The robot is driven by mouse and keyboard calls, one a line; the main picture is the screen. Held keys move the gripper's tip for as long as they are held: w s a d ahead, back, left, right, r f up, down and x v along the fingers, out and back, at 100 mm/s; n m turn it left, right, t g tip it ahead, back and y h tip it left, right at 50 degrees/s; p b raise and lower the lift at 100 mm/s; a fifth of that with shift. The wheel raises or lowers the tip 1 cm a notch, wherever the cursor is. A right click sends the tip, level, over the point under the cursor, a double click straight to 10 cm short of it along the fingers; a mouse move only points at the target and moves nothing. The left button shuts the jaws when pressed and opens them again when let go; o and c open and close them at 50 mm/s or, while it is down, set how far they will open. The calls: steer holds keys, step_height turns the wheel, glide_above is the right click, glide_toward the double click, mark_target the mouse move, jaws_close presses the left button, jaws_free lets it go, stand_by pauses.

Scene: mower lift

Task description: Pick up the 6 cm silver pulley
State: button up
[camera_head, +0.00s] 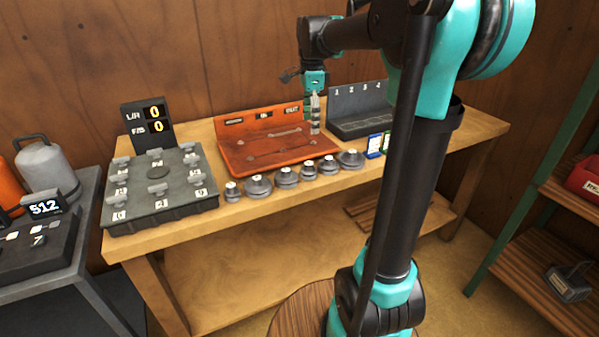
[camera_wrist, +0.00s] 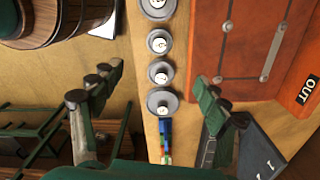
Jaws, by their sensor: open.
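Several silver-grey stepped pulleys stand in a row along the bench's front edge in the head view, including a small leftmost one (camera_head: 233,193) and a wider rightmost one (camera_head: 351,159). Their white top labels are too small to read surely, so I cannot tell which is the 6 cm pulley. The wrist view shows part of the row: a wide pulley (camera_wrist: 151,103), two smaller ones (camera_wrist: 151,75) (camera_wrist: 149,47) and a wide one at the top edge (camera_wrist: 147,10). My gripper (camera_head: 314,112) is open and empty above the bench, behind the row; its fingers straddle the row in the wrist view (camera_wrist: 158,75).
An orange-red board (camera_head: 235,160) lies behind the pulleys. A dark numbered rack (camera_head: 360,124) is at the back right. Small coloured cards (camera_head: 374,145) stand right of the row. A grey block with labelled pegs (camera_head: 135,214) and a display (camera_head: 147,124) are at left.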

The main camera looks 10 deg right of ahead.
mark_target(309, 163)
step_height(309, 163, down, 12)
steer(key=shift+r, duration=0.1)
steer(key=shift+s+a+f, duration=0.1)
steer(key=shift+f, duration=1.25)
steer(key=shift+a+f, duration=0.1)
steer(key=shift+f, duration=1.25)
steer(key=c, duration=1.5)
steer(key=shift+o, duration=0.2)
steer(key=shift+r, duration=0.1)
